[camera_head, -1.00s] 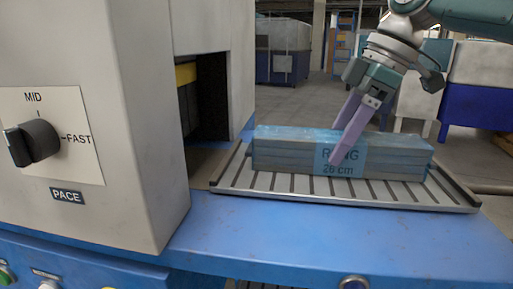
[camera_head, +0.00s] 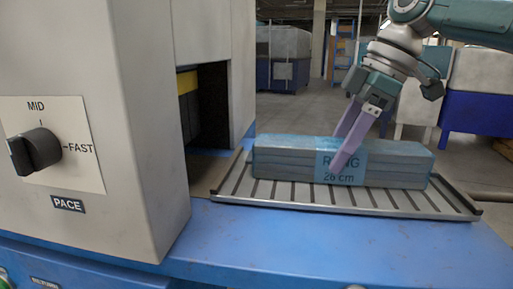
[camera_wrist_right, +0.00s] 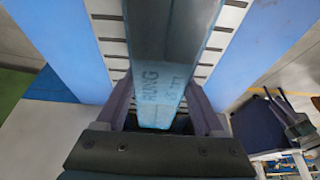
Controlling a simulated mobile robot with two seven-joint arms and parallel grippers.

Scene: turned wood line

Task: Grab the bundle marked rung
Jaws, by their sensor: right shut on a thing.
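The bundle marked RUNG (camera_head: 280,160) is a long stack of grey-blue wood pieces with a light blue printed band around its middle. It lies flat on a slatted metal tray (camera_head: 238,188). My right gripper (camera_head: 338,155) reaches down from above and is shut across the bundle at the band, partly covering the lettering. In the right wrist view the bundle (camera_wrist_right: 172,40) runs between the two purple fingers, and RUNG reads along the band. The bundle shows no clear gap above the tray. My left gripper is not in view.
A grey machine housing (camera_head: 110,130) with a PACE knob (camera_head: 35,151) stands close at left, with a dark opening facing the tray. The blue bench (camera_head: 270,240) is clear in front. Blue and grey cabinets stand in the background.

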